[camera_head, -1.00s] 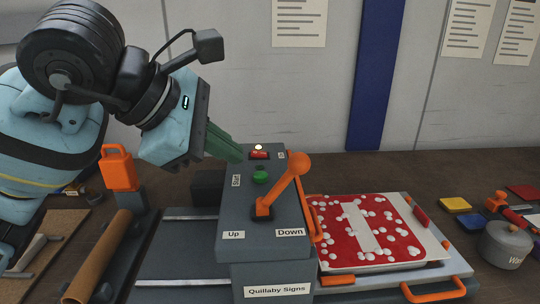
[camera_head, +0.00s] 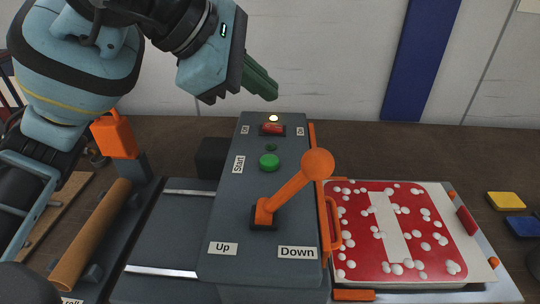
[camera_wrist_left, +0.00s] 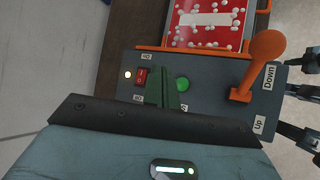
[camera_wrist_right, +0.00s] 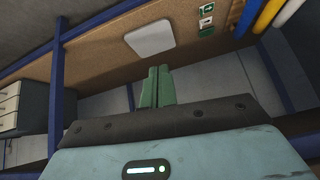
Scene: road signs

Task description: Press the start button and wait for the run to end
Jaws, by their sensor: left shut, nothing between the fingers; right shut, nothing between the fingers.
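The green start button (camera_head: 269,162) sits on top of the dark grey control box (camera_head: 235,210), beside the "Start" label. It also shows in the left wrist view (camera_wrist_left: 183,84), close to my fingers. My left gripper (camera_head: 275,92) is shut and empty, above the far end of the box and apart from the button. A red rocker switch (camera_head: 272,129) and a lit pale lamp (camera_head: 273,118) are at that end. A small dark green lamp (camera_head: 271,147) looks unlit. My right gripper (camera_wrist_right: 157,72) is shut and empty, away from the box.
An orange lever (camera_head: 285,195) leans right, between "Up" and "Down" labels. A red sign with a white bar and white beads (camera_head: 360,235) lies right of the box. A brown roll (camera_head: 92,235) is left. The right wrist view shows a brown board (camera_wrist_right: 105,65) and blue posts.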

